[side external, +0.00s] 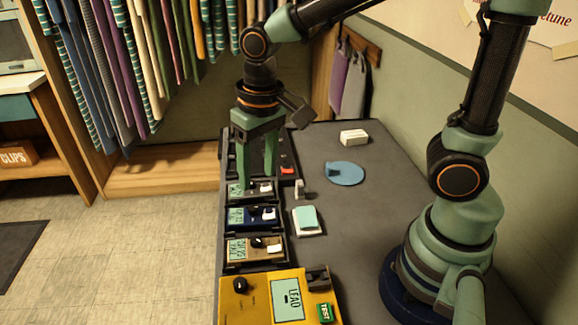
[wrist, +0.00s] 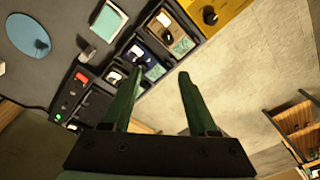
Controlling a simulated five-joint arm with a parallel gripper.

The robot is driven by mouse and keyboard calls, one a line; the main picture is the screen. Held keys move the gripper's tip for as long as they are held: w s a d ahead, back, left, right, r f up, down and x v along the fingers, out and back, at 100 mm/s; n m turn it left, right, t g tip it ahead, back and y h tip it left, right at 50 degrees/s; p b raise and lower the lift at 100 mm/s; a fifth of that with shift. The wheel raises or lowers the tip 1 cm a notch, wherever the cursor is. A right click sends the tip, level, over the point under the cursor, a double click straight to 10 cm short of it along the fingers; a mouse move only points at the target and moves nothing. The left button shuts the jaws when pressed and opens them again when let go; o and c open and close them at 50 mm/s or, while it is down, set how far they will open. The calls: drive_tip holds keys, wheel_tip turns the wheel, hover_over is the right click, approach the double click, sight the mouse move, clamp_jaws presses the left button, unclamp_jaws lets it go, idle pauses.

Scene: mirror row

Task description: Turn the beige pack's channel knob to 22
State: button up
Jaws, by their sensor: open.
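The beige pack (side external: 267,257) lies in the near slot of the black rack, just behind the yellow tester. Its screen (side external: 238,250) is on the left, its black channel knob (side external: 257,242) in the middle and a white part at the right. The screen's digits are too small to read surely. The pack also shows in the wrist view (wrist: 172,22), with its dark knob (wrist: 167,37). My gripper (side external: 256,175) is open and empty, pointing down over the far end of the row, well beyond the beige pack. Its fingers also show in the wrist view (wrist: 162,73).
A blue pack (side external: 252,215) and a greenish pack (side external: 250,190) lie farther along the rack. The yellow tester (side external: 258,300) is at the near end. A mint-topped block (side external: 307,221), a blue disc (side external: 344,173) and a white block (side external: 354,137) sit on the grey bench. Clothes hang behind.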

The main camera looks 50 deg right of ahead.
drive_tip(key=d+r+n+t, duration=0.1)
drive_tip(key=d+r+t, duration=0.2)
drive_tip(key=d+r, duration=0.4)
drive_tip(key=shift+s+d+n+t, duration=0.3)
drive_tip(key=shift+s+d, duration=0.1)
drive_tip(key=shift+d, duration=1.1)
drive_tip(key=n+g, duration=0.5)
drive_tip(key=n, duration=0.5)
approach(256, 239)
wheel_tip(256, 239, down, 8)
drive_tip(key=shift+s+a+f, duration=0.1)
drive_tip(key=shift+s+a, duration=0.05)
